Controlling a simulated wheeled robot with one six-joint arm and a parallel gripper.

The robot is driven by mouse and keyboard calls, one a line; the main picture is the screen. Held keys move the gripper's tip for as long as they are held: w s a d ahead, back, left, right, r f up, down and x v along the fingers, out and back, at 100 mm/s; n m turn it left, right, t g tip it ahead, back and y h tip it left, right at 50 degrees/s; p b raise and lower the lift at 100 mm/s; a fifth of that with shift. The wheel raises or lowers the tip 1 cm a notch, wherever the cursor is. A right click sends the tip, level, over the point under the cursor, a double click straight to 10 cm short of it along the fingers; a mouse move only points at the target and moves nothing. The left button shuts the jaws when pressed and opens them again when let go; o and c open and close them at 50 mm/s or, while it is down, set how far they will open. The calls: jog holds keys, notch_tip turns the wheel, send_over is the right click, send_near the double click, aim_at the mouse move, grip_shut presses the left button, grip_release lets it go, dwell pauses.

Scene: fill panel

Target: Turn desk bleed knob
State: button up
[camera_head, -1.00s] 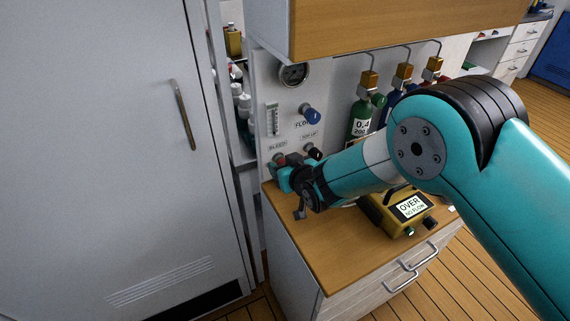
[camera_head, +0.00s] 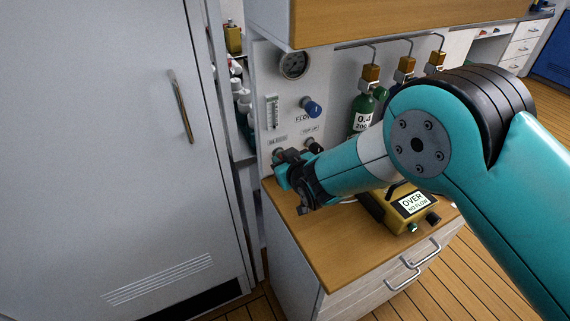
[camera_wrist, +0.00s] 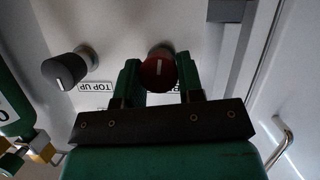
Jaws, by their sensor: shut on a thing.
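The bleed knob (camera_wrist: 157,72) is dark red with a pale pointer line and sits on the white panel (camera_head: 272,60). In the wrist view it stands between the two fingers of my gripper (camera_wrist: 158,78), which is shut on it. In the head view my gripper (camera_head: 284,166) is at the lower left of the panel and hides the knob. The label by the knob is mostly covered by the fingers in the wrist view.
A black top-up knob (camera_wrist: 64,70) is beside my gripper. A blue flow knob (camera_head: 312,108), gauge (camera_head: 294,66) and flow tube (camera_head: 272,112) are above. A yellow analyser (camera_head: 402,210) stands on the wooden desk top (camera_head: 325,245). Green cylinder (camera_head: 362,118) is at right.

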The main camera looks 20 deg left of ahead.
jog(key=n+b, duration=0.1)
jog(key=b, duration=0.1)
jog(key=n+t+h+b, duration=0.1)
jog(key=b, duration=0.1)
jog(key=shift+s+a+f, duration=0.1)
jog(key=shift+f, duration=0.25)
jog(key=n+t+b, duration=0.2)
jog(key=n+b, duration=0.1)
jog(key=b, duration=0.2)
jog(key=shift+n+h, duration=0.4)
jog(key=n+t+b, duration=0.1)
jog(key=n+b, duration=0.1)
jog(key=b, duration=0.1)
jog(key=shift+s+t, duration=0.1)
jog(key=shift+t, duration=0.3)
jog(key=shift+n+t+b, duration=0.4)
jog(key=shift+n+b, duration=0.5)
jog(key=shift+n, duration=0.2)
jog(key=shift+r, duration=0.1)
